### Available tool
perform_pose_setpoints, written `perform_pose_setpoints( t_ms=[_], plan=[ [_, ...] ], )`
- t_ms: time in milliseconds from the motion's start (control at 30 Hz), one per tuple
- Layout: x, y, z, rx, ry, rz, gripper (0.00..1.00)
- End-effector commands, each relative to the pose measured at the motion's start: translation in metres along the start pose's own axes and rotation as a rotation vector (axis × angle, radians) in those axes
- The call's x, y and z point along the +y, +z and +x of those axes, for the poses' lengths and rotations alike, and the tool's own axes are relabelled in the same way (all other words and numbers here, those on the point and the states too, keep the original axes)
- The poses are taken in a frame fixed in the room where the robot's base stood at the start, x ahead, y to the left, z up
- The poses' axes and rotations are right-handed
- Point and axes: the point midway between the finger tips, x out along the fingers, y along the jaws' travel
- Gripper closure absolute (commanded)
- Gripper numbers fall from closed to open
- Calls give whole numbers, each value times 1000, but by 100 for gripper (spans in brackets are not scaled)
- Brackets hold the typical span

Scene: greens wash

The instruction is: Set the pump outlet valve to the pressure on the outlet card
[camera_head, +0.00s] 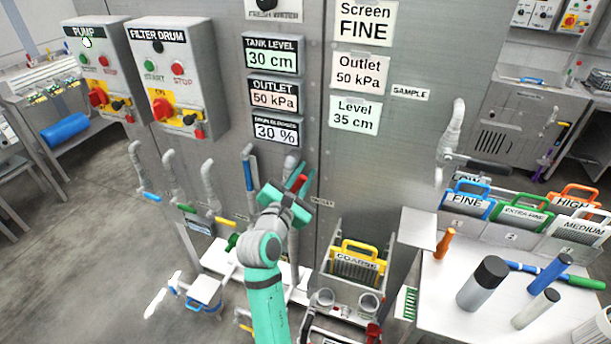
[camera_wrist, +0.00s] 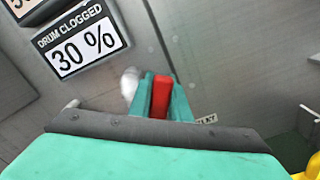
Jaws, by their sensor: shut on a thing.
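The outlet card (camera_head: 360,72) on the cabinet front reads "Outlet 50 kPa". The outlet display (camera_head: 274,96) to its left also reads 50 kPa. My green gripper (camera_head: 297,186) is at a pipe low on the cabinet front, beside a small outlet label (camera_head: 322,202). It is shut on the red valve handle (camera_wrist: 162,95), which shows between the two fingers in the wrist view. The red handle also shows at the fingertips in the head view (camera_head: 301,181). Much of the handle and the valve body is hidden by my gripper.
A blue-handled valve (camera_head: 248,172) stands just left of my gripper. A yellow-handled coarse screen (camera_head: 358,262) sits in a rack at lower right. A table (camera_head: 440,300) with bottles stands farther right. Pump and filter drum control boxes (camera_head: 172,75) hang at upper left.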

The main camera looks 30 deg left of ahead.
Motion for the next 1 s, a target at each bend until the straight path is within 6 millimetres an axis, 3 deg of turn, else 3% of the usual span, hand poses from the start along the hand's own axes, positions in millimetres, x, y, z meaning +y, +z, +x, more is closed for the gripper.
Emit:
perform_pose_setpoints(
  t_ms=[367,400,467,1000],
  plan=[
    [3,-1,0,1,1,-27,100],
    [3,-1,0,1,1,-27,74],
    [3,-1,0,1,1,-27,64],
    [8,-1,-2,1,13,-24,64]
  ],
)
